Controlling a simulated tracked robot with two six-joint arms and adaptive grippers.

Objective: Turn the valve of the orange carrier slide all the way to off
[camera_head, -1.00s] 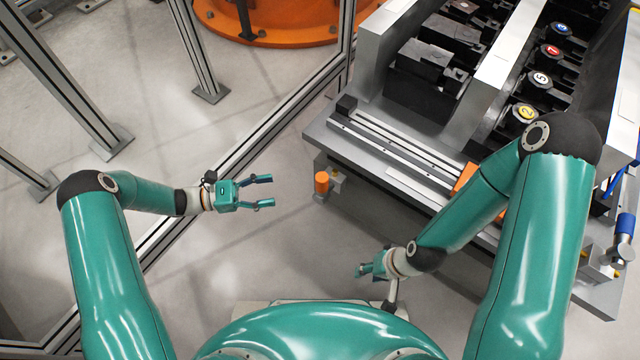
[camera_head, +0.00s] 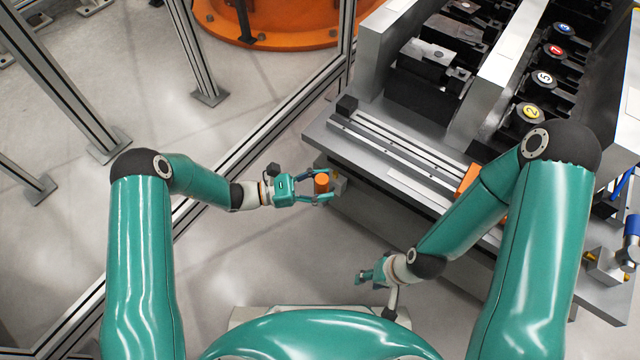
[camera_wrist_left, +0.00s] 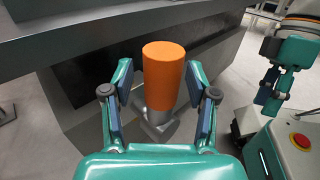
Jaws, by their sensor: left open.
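The valve's orange cylindrical knob (camera_head: 322,183) sits on a grey metal body at the near left corner of the drive unit. My left gripper (camera_head: 318,186) is open with a finger on each side of the knob. In the left wrist view the orange knob (camera_wrist_left: 163,72) stands between the two open fingers (camera_wrist_left: 160,100), with gaps visible beside it. The orange carrier slide (camera_head: 468,180) is on the rail, partly hidden by my right arm. My right gripper (camera_head: 368,276) hangs low in front of the unit; its finger opening is too small to judge.
The drive unit's grey front plate (camera_head: 405,188) lies just beyond the valve. A blue-handled valve (camera_head: 628,228) is at the far right. A metal fence post (camera_head: 205,60) and a floor rail run on the left.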

